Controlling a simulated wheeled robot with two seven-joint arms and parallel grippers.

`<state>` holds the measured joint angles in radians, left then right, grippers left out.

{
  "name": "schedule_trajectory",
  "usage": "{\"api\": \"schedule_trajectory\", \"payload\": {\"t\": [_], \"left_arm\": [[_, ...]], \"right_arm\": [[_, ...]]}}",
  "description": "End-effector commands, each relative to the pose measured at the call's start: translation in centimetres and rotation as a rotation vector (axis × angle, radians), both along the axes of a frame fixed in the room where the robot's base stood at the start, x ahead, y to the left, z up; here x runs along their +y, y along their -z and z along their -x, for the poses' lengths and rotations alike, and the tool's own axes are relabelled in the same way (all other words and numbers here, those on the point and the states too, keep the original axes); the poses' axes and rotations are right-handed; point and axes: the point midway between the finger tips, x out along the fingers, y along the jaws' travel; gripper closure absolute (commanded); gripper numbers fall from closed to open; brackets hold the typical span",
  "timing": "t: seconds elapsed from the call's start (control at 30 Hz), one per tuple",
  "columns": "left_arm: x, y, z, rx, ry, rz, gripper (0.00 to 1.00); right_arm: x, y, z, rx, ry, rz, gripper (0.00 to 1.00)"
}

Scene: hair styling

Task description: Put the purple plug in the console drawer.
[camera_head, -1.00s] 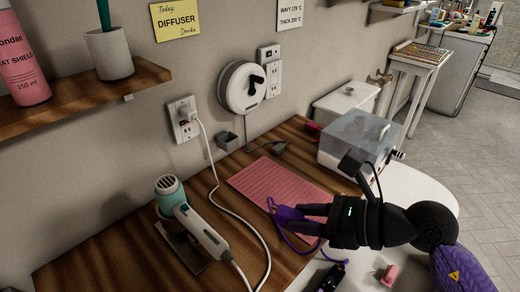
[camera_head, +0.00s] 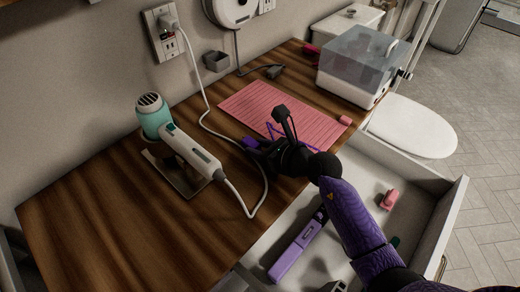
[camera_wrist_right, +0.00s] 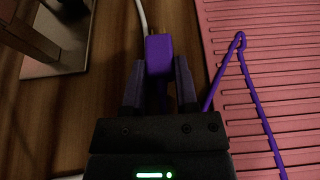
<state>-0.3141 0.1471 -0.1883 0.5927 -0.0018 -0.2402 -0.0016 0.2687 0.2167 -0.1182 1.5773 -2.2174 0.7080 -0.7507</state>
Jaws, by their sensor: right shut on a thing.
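The purple plug (camera_head: 249,142) is held over the wooden top, just left of the pink ribbed mat (camera_head: 275,112). My right gripper (camera_head: 256,147) is shut on it; the right wrist view shows the plug (camera_wrist_right: 159,52) between the two fingers (camera_wrist_right: 159,80). A purple cord (camera_wrist_right: 252,90) loops from it over the mat. The console drawer (camera_head: 446,222) is open at the front right, below the top. A purple flat tool (camera_head: 297,250) and a pink item (camera_head: 389,199) lie in it. My right arm crosses above the drawer and hides part of it. My left gripper is not in view.
A teal and white hair dryer (camera_head: 180,140) rests on a stand left of the plug, its white cord running close by. A clear-lidded box (camera_head: 355,70) stands at the back right. A dark plug (camera_head: 273,72) lies behind the mat. The front-left top is clear.

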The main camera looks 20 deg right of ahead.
Motion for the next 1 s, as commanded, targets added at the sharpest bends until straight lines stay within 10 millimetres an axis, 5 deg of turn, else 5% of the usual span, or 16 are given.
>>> {"api": "schedule_trajectory", "payload": {"t": [0.27,0.3,0.47,0.8,1.0], "left_arm": [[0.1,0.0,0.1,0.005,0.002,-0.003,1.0],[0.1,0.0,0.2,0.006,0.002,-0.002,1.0],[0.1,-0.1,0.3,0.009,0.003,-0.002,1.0],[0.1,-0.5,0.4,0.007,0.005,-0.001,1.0],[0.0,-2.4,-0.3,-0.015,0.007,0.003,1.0]], "right_arm": [[0.0,0.1,0.0,-0.001,0.0,0.001,1.0],[0.0,0.1,0.0,-0.001,0.0,0.001,0.61],[0.0,0.0,0.0,-0.001,0.0,0.001,0.28],[-0.1,-0.5,0.1,-0.002,0.0,0.001,0.28],[-2.3,-2.3,3.3,-0.001,0.0,0.005,0.28]]}}
